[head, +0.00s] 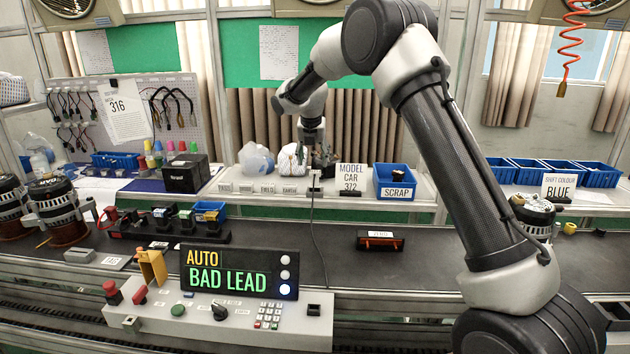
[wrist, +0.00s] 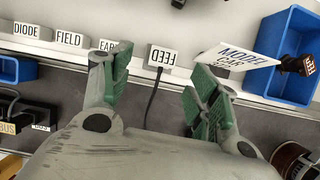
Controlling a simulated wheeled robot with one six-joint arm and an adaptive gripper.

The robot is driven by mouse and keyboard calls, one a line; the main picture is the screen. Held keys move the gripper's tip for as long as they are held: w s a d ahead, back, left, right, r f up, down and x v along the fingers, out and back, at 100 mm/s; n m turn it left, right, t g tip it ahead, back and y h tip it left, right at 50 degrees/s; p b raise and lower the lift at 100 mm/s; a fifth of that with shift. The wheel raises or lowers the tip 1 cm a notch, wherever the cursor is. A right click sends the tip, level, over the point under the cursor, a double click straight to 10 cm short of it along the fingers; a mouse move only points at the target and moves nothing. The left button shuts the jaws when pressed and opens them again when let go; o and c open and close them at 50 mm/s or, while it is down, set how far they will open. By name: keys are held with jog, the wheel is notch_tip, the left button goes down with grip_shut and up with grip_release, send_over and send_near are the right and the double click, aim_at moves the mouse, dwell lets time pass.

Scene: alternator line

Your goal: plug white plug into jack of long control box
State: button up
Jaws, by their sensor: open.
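A white block marked FEED, which looks like the white plug (wrist: 161,56), sits at the shelf's front edge with a dark cable running down from it. In the head view the white plug (head: 315,174) is small, and its cable hangs towards the long control box (head: 200,312). A dark square, maybe the jack (head: 313,310), is at the box's right end. My gripper (head: 318,158) is over the shelf. In the wrist view my gripper (wrist: 155,78) is open and empty, with the plug seen beyond the gap between its fingers.
White blocks marked DIODE (wrist: 27,31) and FIELD (wrist: 69,38) line the shelf left of the plug. A MODEL CAR card (head: 352,178) and a blue SCRAP bin (head: 395,182) stand right. The bin holds a dark FEED-marked piece (wrist: 300,65). A display (head: 240,271) stands at the control box.

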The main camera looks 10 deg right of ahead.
aim_at(315, 171)
jog(key=shift+w+d+f+n, duration=0.1)
jog(key=shift+w+f+n, duration=0.1)
jog(key=shift+f, duration=0.35)
jog(key=shift+w+d+f+n, duration=0.1)
jog(key=shift+w+f, duration=0.1)
jog(key=shift+f, duration=0.35)
jog(key=x, duration=0.5)
jog(key=shift+w+d+f, duration=0.15)
jog(key=shift+d+f, duration=0.05)
jog(key=c, duration=1.1)
jog(key=shift+c, duration=0.2)
notch_tip(315, 171, up, 14)
jog(key=shift+f, duration=0.2)
